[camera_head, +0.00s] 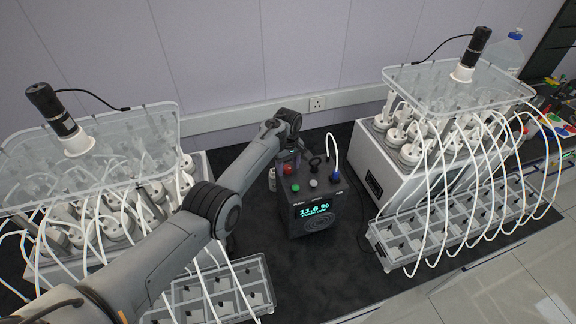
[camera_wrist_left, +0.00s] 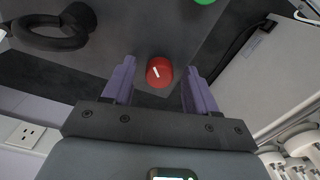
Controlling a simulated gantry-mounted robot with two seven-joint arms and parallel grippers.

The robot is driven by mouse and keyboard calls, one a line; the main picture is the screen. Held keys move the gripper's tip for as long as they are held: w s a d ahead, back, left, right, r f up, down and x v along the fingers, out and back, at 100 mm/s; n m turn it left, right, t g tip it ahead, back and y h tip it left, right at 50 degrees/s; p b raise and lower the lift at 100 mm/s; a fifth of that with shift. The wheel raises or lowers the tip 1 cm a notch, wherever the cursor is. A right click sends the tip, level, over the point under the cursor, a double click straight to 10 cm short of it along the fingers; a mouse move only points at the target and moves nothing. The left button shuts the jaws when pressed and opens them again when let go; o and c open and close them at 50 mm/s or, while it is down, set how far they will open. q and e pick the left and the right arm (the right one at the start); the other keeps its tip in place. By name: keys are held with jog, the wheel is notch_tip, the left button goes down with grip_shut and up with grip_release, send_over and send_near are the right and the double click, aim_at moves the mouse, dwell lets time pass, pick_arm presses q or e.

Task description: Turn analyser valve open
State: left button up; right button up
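The analyser (camera_head: 318,212) is a black box with a lit cyan display, standing on the dark mat in the middle. Its red valve knob (camera_head: 289,168) is on the top face, at the far left. My left gripper (camera_head: 290,157) is above this knob. In the wrist view its two purple fingers (camera_wrist_left: 159,68) are open, one on each side of the knob, with visible gaps. I cannot tell how deep the fingertips reach. My right gripper is not in view.
A black ring handle (camera_wrist_left: 60,30) and a green button (camera_head: 313,183) share the analyser's top, with a blue fitting (camera_head: 335,177) and white tube. Reactor racks with many white tubes (camera_head: 450,165) stand on both sides. Mat in front of the analyser is clear.

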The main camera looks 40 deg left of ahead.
pick_arm(q)
jog(key=c, duration=0.9)
jog(key=shift+c, duration=0.2)
jog(key=m+p, duration=0.1)
jog(key=m, duration=0.3)
jog(key=shift+r, duration=0.1)
jog(key=m, duration=0.4)
jog(key=shift+s+a+m, duration=0.1)
jog(key=shift+m, duration=0.2)
jog(key=m, duration=0.5)
jog(key=shift+a, duration=0.1)
jog(key=m+b, duration=0.1)
jog(key=m, duration=0.2)
jog(key=shift+m, duration=0.6)
